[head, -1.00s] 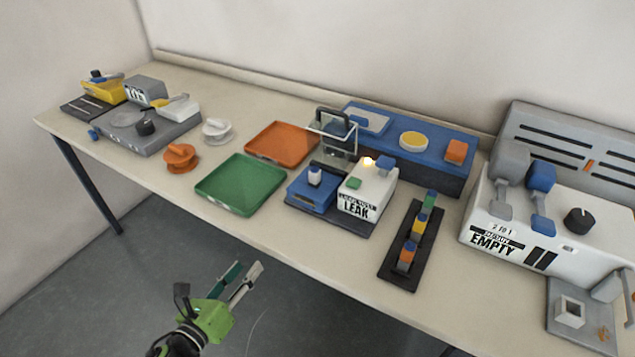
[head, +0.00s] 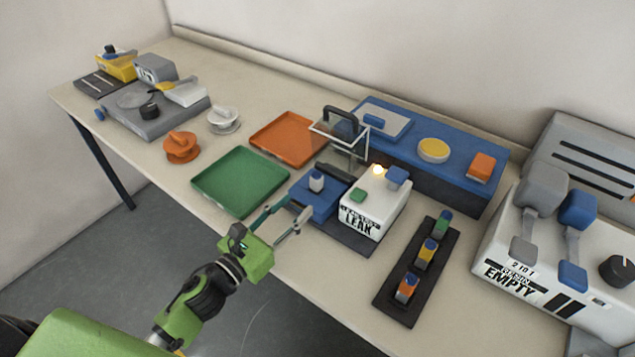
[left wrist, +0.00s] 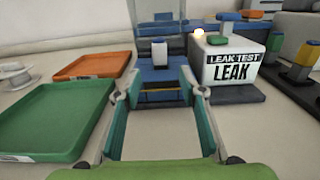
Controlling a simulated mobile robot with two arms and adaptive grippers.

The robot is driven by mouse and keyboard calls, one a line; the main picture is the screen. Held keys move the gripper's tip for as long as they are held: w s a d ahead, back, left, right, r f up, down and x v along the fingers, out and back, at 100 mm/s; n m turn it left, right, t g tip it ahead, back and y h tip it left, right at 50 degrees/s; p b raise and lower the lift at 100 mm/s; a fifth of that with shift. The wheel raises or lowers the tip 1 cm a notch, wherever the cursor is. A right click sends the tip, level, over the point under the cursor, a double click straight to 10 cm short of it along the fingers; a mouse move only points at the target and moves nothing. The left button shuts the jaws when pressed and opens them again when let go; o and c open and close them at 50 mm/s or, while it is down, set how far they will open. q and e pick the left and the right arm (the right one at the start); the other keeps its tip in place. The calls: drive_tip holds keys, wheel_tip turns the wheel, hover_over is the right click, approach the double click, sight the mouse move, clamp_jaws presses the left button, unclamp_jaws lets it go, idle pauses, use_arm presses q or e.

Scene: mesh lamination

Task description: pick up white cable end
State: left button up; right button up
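A small white piece (head: 316,181) stands upright in the blue holder (head: 312,200) of the leak tester. It also shows in the left wrist view (left wrist: 159,52), straight ahead between the fingers. A white spool (head: 224,119) sits farther back left on the table; I cannot make out a loose cable end on it. My left gripper (head: 298,208) is open and empty at the front of the blue holder, its fingers pointing at it. In the left wrist view the fingers (left wrist: 160,84) are wide apart. My right gripper is not in view.
The green tray (head: 239,184) lies just left of the gripper, with the orange tray (head: 289,138) behind it. The white LEAK box (head: 374,205) stands to the right. A clear lidded frame (head: 343,135) rises behind the holder. A black strip with coloured pieces (head: 418,271) lies further right.

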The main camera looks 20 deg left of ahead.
sight(313, 188)
use_arm(q)
drive_tip(key=x, duration=0.3)
drive_tip(key=shift+w+d, duration=0.15)
drive_tip(key=shift+w, duration=0.2)
drive_tip(key=shift+w+d+p, duration=0.1)
drive_tip(key=shift+w+p, duration=0.2)
drive_tip(key=shift+w, duration=0.05)
drive_tip(key=p+x, duration=0.1)
drive_tip(key=x, duration=0.3)
drive_tip(key=shift+w+d, duration=0.1)
drive_tip(key=shift+w, duration=0.15)
drive_tip(key=shift+w+d+f, duration=0.1)
drive_tip(key=shift+w, duration=0.1)
drive_tip(key=shift+c, duration=0.9)
clamp_jaws()
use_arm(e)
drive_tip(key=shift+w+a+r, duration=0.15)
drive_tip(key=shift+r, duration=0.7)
